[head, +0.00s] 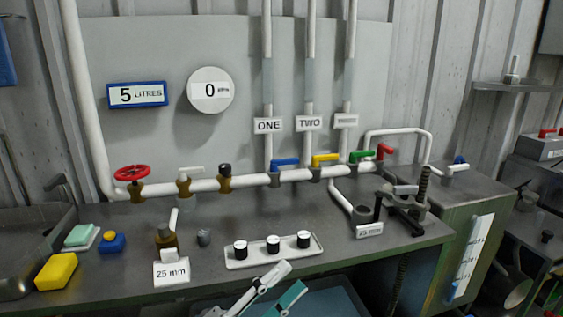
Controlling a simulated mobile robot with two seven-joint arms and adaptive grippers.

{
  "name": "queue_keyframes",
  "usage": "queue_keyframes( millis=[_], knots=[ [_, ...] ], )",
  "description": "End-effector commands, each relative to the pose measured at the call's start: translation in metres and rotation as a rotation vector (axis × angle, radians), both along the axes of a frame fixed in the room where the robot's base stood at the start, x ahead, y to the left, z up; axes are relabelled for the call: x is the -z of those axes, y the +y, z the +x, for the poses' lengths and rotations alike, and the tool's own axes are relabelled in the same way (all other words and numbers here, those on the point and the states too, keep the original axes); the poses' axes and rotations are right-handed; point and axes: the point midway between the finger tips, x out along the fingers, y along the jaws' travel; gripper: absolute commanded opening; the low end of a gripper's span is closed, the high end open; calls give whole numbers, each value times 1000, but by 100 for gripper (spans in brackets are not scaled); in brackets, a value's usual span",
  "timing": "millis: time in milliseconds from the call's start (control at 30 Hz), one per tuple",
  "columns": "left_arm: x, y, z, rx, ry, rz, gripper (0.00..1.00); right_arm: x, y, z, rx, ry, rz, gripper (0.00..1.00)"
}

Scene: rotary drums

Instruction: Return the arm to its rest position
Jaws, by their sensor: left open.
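My left gripper (291,279) is at the bottom middle, in front of the workbench (120,220). A white finger and a teal finger show, spread apart with nothing between them. Its tips appear just below the white tray (234,264) in the picture; the distance between them is unclear. Most of my left arm is outside the picture. My right gripper is not in view.
A white pipe (245,180) with several coloured valve handles runs along the back. A dark clamp-like fixture (408,220) stands at the right.

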Motion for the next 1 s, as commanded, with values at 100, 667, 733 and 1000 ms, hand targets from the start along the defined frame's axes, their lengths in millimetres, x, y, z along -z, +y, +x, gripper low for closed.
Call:
queue_keyframes(
  millis=[100,667,733,1000],
  knots=[
    [66,38,18,-109,334,-120,42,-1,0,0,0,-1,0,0],
    [362,190,-97,-586,1457,-584,42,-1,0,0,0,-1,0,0],
    [379,198,-115,-622,1521,-615,42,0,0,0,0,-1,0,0],
    [397,207,-136,-665,1594,-654,42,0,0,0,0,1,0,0]
  ],
)
